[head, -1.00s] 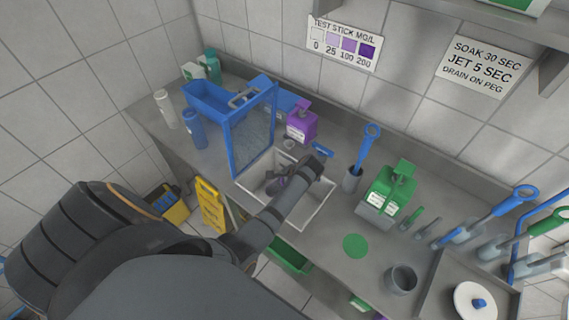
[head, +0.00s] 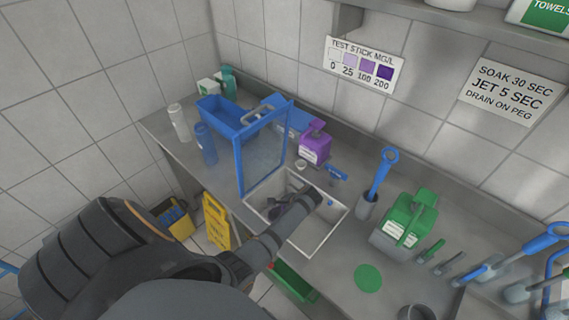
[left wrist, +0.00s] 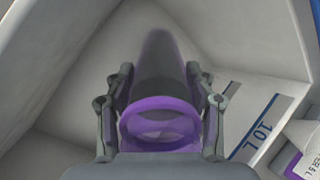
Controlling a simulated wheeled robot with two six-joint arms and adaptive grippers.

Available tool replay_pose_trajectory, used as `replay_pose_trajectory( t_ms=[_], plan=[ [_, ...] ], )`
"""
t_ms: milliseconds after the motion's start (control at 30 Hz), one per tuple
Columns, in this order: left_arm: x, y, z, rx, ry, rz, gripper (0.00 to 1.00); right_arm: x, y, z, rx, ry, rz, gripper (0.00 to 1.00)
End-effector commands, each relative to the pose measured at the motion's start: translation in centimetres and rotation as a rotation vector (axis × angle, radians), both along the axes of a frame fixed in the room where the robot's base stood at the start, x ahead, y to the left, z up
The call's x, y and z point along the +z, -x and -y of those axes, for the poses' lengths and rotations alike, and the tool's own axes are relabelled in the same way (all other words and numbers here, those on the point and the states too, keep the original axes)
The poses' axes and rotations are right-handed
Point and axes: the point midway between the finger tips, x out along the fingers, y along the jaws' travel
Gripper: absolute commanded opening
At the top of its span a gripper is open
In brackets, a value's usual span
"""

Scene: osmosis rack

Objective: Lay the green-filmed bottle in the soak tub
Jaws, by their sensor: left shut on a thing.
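My left gripper (head: 283,207) reaches down inside the white square tub (head: 331,238) set in the counter. In the left wrist view the gripper (left wrist: 159,75) is shut on a see-through grey bottle (left wrist: 160,103) with a purple rim, its open end toward the camera. The bottle's far end points at the tub's inner wall (left wrist: 70,85); I cannot tell whether it touches. No green film shows on the visible part. A blue-framed clear lid (head: 240,155) stands upright at the tub's left side. My right gripper is not in view.
A purple jug (head: 315,145) stands behind the tub, and a green jug (head: 408,222) and a blue-handled brush (head: 380,178) stand to its right. A blue bin (head: 226,118) and bottles are left of the lid. Counter right of the tub is partly clear.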

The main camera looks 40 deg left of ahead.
Motion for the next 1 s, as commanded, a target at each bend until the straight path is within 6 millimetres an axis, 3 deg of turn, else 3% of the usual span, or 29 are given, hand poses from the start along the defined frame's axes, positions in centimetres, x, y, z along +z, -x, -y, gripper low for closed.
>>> replay_pose_trajectory(
  t_ms=[767,800,933,1000],
  plan=[
    [-0.18,-0.02,0.01,0.0,0.0,0.0,0.2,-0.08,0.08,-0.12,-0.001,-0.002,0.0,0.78],
    [-0.18,-0.02,0.01,0.0,0.0,0.0,0.61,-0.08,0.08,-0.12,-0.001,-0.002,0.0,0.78],
    [-0.19,-0.01,0.01,0.0,0.0,0.0,0.78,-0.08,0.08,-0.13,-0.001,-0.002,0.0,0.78],
    [-0.19,-0.01,0.01,0.0,0.0,0.0,0.82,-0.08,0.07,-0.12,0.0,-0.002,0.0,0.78]
  ],
)
